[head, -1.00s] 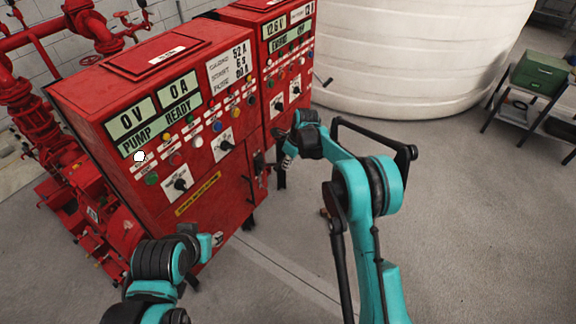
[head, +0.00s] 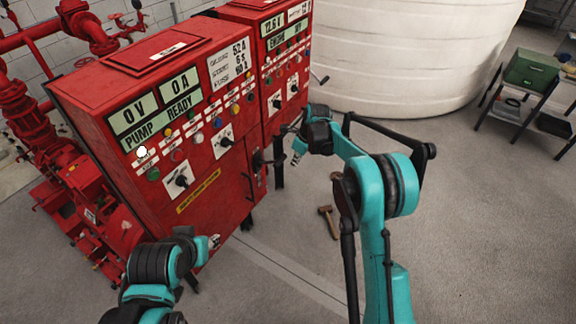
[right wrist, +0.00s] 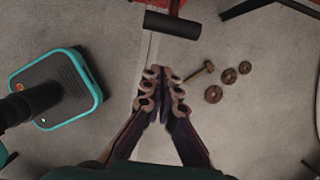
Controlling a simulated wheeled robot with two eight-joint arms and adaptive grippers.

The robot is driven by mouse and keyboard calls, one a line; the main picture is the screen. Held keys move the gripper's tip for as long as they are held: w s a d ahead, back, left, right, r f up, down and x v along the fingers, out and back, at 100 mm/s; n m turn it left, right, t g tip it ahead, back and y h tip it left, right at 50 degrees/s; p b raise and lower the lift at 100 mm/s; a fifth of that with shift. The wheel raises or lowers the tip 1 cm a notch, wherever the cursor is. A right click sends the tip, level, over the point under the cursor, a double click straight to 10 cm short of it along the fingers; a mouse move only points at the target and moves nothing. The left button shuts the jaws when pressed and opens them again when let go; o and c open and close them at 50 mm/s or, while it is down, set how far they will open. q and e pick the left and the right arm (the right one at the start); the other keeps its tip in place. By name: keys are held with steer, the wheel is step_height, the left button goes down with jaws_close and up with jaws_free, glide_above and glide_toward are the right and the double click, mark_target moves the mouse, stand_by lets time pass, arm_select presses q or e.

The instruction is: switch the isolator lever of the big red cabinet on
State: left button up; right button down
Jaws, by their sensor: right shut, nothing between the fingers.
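The big red cabinet (head: 130,80) stands at the left in the head view. Its black isolator lever (head: 270,160) sticks out to the right from the cabinet's right edge. In the right wrist view the black lever handle (right wrist: 172,25) lies crosswise near the top, beyond the fingertips. My right gripper (head: 296,155) is just right of the lever, apparently apart from it. In the right wrist view the gripper (right wrist: 161,75) is shut and empty, its fingers together below the handle. My left arm shows at the lower left, but its gripper does not.
A second red cabinet (head: 285,60) stands behind. A white tank (head: 410,50) fills the back. A hammer (head: 328,222) lies on the floor, with brown round pieces (right wrist: 213,94) near it. A green box (head: 532,70) sits on a bench at right. The floor right of the cabinet is mostly open.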

steer(key=w+p+v, duration=0.1)
steer(key=v, duration=0.5)
steer(key=shift+s, duration=0.25)
steer(key=shift+d, duration=0.1)
